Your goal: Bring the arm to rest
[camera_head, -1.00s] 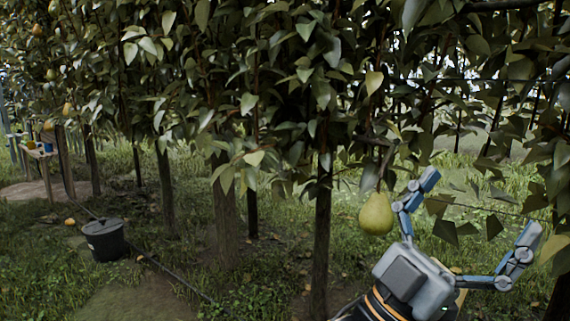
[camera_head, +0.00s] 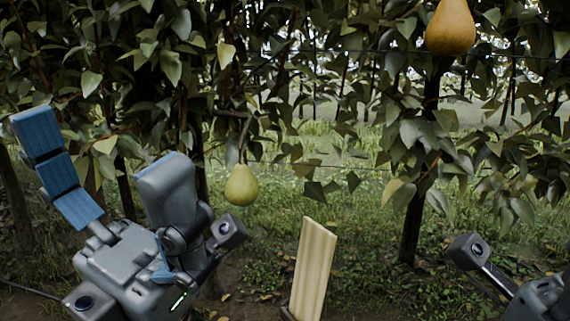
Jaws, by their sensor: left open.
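My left gripper (camera_head: 100,140) is large at the left of the head view. Its two blue-padded fingers are spread wide, with nothing between them. A green-yellow pear (camera_head: 241,185) hangs from a branch to the right of this gripper, apart from its fingers. A browner pear (camera_head: 450,27) hangs at the top right, close to the view. Part of what looks like my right gripper (camera_head: 540,302) shows at the bottom right corner, with a lens on a stalk. Its fingers are not visible.
A pale ribbed board (camera_head: 312,270) stands upright at the bottom centre. Leafy branches (camera_head: 180,50) fill the top, and a dark trunk (camera_head: 410,220) stands right of centre. Grass (camera_head: 350,225) lies open between the trees.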

